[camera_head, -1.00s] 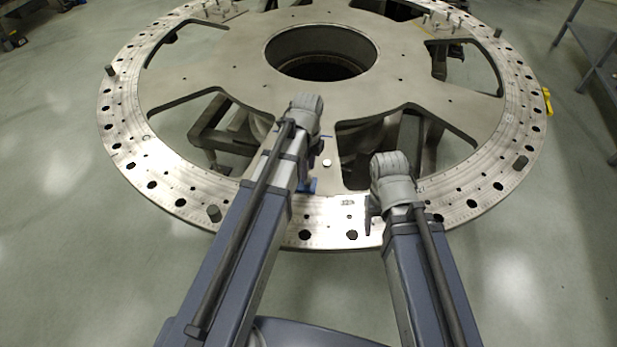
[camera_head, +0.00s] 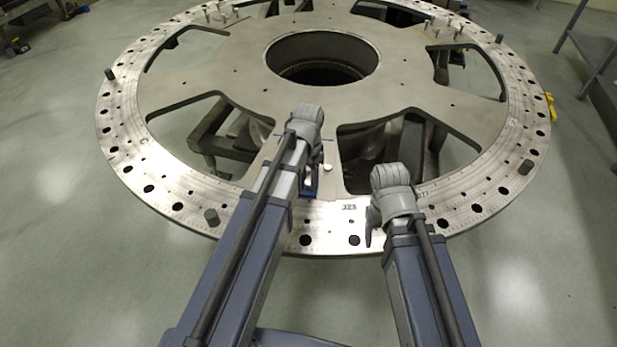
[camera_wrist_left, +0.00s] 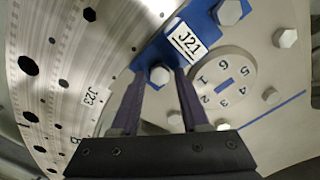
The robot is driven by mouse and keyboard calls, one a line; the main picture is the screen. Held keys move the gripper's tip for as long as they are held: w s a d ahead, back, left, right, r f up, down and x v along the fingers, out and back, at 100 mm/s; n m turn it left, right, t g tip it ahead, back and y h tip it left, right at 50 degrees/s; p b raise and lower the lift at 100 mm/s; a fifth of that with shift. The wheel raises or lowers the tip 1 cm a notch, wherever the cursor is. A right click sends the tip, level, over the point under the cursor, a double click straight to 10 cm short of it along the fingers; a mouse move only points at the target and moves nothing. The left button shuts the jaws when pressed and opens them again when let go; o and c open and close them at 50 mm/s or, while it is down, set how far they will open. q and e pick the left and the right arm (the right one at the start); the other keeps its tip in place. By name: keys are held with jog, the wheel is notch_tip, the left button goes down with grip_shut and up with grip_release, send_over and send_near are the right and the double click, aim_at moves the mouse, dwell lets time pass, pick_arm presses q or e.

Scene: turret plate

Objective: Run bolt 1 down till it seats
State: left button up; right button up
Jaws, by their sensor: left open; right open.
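In the left wrist view, a hex bolt head (camera_wrist_left: 160,75) sits at the lower end of a blue bracket (camera_wrist_left: 201,22) with a J21 label. It is the bolt nearest numeral 1 on a round numbered disc (camera_wrist_left: 224,86), so I take it as bolt 1. My left gripper (camera_wrist_left: 161,78) is open, with one fingertip on each side of that head. Whether the fingers touch it, and how far the bolt is down, I cannot tell. In the head view my left gripper (camera_head: 314,168) hangs over the plate's front spoke. My right gripper (camera_head: 372,222) is open above the front rim.
Several other hex bolts, one of them upper right (camera_wrist_left: 286,38), surround the disc. The large ring plate (camera_head: 135,165) has openings between its spokes and a central hole. Short pegs, one at front left (camera_head: 211,217), stand on its rim. A grey rack (camera_head: 590,50) stands right.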

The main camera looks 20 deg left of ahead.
pick_arm(q)
jog(key=n, duration=0.5)
jog(key=shift+n, duration=0.3)
jog(key=n, duration=0.5)
jog(key=shift+n, duration=0.3)
jog(key=n, duration=0.5)
jog(key=shift+n, duration=0.3)
jog(key=n, duration=0.5)
grip_shut()
